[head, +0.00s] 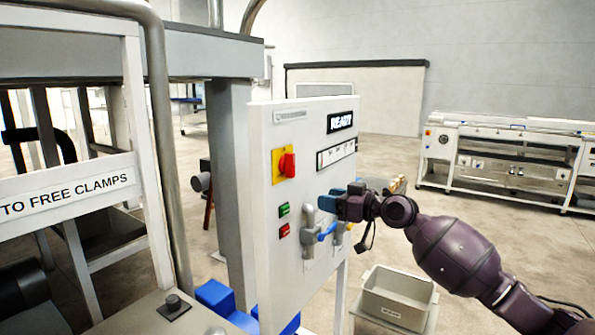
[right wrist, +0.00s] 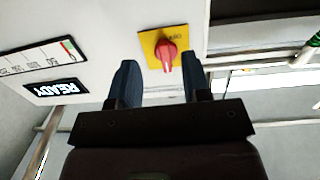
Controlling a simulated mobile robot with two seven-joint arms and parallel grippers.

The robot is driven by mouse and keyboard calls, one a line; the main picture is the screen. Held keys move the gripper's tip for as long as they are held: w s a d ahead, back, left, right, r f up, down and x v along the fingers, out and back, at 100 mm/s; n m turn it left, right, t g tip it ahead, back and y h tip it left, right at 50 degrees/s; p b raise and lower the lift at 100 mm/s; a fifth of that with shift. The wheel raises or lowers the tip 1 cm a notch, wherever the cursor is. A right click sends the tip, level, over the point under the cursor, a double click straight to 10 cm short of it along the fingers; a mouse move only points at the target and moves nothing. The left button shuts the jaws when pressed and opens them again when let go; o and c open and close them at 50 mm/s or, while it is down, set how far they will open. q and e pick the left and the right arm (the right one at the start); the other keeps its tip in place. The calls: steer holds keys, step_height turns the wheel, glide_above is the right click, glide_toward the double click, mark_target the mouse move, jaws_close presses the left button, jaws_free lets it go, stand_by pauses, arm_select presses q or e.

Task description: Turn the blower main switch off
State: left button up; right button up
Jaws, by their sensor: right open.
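The main switch is a red rotary knob (head: 287,164) on a yellow plate (head: 278,178), on the upper left of the white control panel (head: 262,250). In the right wrist view the red knob (right wrist: 167,55) shows beyond the fingertips, between the two fingers in the picture. My right gripper (head: 330,204) is open and empty in front of the panel, lower and to the right of the knob in the head view. Its two dark blue fingers also show in the right wrist view (right wrist: 158,64). They look apart from the knob. My left gripper is not in view.
Below the knob are a green button (head: 284,209) and a red button (head: 285,230). A grey pipe with a blue valve handle (head: 327,232) projects beside them. A READY display (head: 340,122) is at the top. A grey bin (head: 397,295) stands at lower right.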

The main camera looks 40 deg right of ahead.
glide_toward(294, 164)
steer(key=shift+t+y, duration=0.3)
steer(key=p+x, duration=0.2)
steer(key=x, duration=0.6)
steer(key=shift+w+f, duration=0.1)
steer(key=shift+f, duration=0.1)
steer(key=shift+w+a+f, duration=0.1)
steer(key=shift+w+a, duration=0.1)
steer(key=shift+w, duration=0.3)
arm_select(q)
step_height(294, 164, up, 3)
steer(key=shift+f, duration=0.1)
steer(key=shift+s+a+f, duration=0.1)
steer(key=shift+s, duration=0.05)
arm_select(e)
steer(key=shift+c, duration=0.2)
jaws_close()
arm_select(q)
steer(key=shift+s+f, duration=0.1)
arm_select(e)
steer(key=shift+n, duration=0.3)
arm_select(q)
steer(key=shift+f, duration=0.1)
